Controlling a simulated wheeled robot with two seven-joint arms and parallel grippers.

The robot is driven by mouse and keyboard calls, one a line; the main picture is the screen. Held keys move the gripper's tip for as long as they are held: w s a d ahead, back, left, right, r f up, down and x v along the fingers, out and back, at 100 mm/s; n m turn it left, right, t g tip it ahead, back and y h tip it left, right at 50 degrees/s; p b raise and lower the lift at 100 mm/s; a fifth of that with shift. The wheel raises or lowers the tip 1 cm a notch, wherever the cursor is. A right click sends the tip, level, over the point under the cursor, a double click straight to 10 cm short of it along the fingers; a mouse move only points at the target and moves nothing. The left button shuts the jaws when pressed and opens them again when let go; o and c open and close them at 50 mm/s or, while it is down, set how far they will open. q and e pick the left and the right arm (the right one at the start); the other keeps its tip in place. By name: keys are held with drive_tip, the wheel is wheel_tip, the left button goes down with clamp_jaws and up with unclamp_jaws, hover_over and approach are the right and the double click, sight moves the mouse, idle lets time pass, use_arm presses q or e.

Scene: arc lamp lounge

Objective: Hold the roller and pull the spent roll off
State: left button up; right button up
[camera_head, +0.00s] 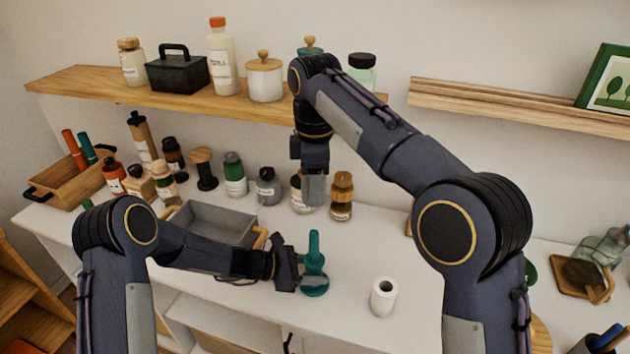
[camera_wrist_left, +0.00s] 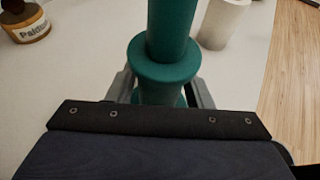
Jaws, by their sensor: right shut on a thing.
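The teal roller (camera_head: 314,250) stands upright on the white counter, with a round base and a post. The left wrist view shows its post and wide collar (camera_wrist_left: 164,62) close up. My left gripper (camera_head: 297,274) is at its lower part, with a finger on each side of the post below the collar; the collar hides part of the contact. My right gripper (camera_head: 313,170) is above the roller, pointing down, shut on a pale grey piece (camera_head: 314,189) that looks like the spent roll. A white roll (camera_head: 383,297) stands apart on the counter, right of the roller.
A grey open bin (camera_head: 215,222) stands left of the roller. Several bottles and jars, including a brown one (camera_head: 341,196), line the counter's back. A wooden shelf (camera_head: 100,84) with containers runs above. Bare counter lies around the white roll.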

use_arm(q)
drive_tip(key=o, duration=0.3)
drive_tip(key=shift+a, duration=0.1)
